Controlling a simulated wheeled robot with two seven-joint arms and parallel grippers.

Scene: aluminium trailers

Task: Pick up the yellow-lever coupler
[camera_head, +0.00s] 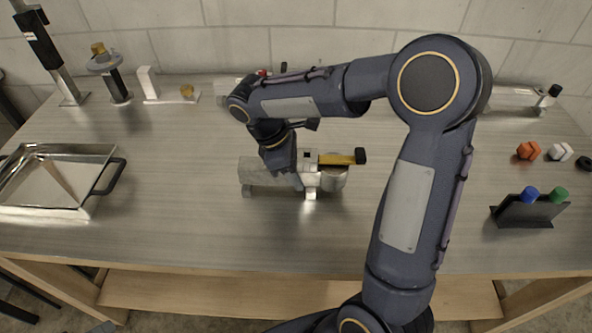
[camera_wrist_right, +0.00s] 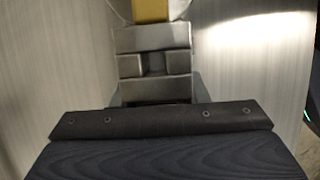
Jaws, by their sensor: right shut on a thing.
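The yellow-lever coupler (camera_head: 335,180) is near the middle of the table, a grey metal body with a yellow lever and a dark knob at the lever's right end. The right wrist view shows the coupler's grey metal body (camera_wrist_right: 152,62) between the fingers, with the yellow lever at the top edge. I cannot tell whether the coupler touches the table. My left gripper is not in view.
A metal tray (camera_head: 107,190) with a dark handle is at the left. A dark holder (camera_head: 530,212) with blue and green items stands at the right. Small orange and white pieces (camera_head: 528,151) lie behind it.

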